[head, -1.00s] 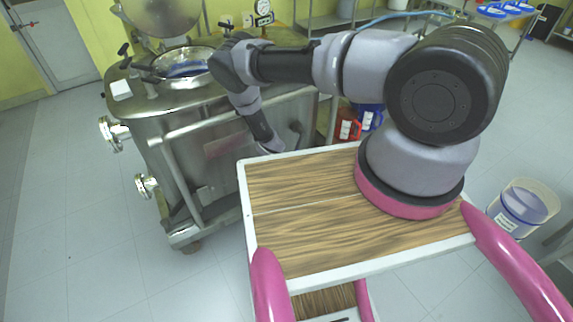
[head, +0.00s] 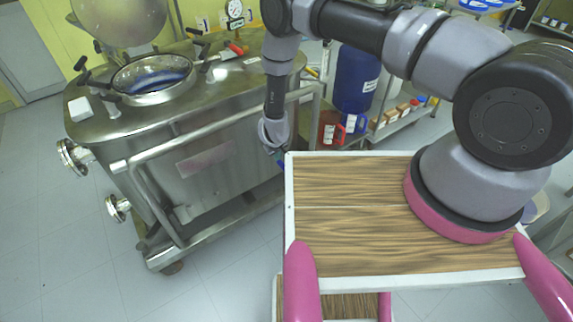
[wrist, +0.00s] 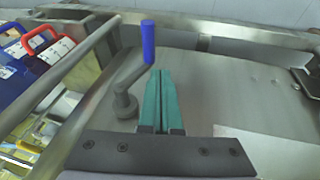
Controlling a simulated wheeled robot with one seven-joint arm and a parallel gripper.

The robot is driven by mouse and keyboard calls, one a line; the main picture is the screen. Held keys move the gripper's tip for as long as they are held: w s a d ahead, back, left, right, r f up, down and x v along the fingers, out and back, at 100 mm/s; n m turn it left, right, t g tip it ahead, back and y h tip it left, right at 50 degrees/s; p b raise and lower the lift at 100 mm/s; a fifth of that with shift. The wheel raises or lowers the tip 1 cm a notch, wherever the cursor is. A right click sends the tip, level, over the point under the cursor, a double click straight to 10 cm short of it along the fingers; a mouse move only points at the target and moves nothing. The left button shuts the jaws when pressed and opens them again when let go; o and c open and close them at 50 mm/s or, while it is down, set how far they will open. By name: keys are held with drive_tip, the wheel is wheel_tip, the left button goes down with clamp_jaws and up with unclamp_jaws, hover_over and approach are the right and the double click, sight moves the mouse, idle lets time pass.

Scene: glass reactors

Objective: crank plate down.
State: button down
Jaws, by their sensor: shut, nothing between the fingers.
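In the wrist view a grey metal crank has an upright blue grip (wrist: 148,42), a slanted crank arm (wrist: 133,72) and a round hub (wrist: 124,106). My gripper (wrist: 160,72) has two green fingers pressed together, with nothing between them. The fingertips appear just right of the crank arm and below the blue grip; I cannot tell whether they touch. I cannot make out a plate for certain.
A steel rail (wrist: 75,68) runs close to the crank's left. A red-handled container (head: 330,128) and a blue drum (head: 357,80) stand behind my arm. An open round hatch (head: 155,78) tops the vessel. Clear floor (head: 60,230) lies at left.

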approach(283, 168)
drive_tip(key=x, duration=0.5)
drive_tip(key=shift+a+f, duration=0.1)
drive_tip(key=shift+a, duration=0.2)
drive_tip(key=shift+w+d+f, duration=0.15)
drive_tip(key=shift+f, duration=0.25)
drive_tip(key=shift+f, duration=0.1)
drive_tip(key=shift+w+d+f, duration=0.15)
drive_tip(key=shift+d+f, duration=0.05)
drive_tip(key=shift+w+d+f, duration=0.25)
drive_tip(key=shift+d+f, duration=0.15)
drive_tip(key=shift+d, duration=0.15)
drive_tip(key=shift+s+a, duration=0.1)
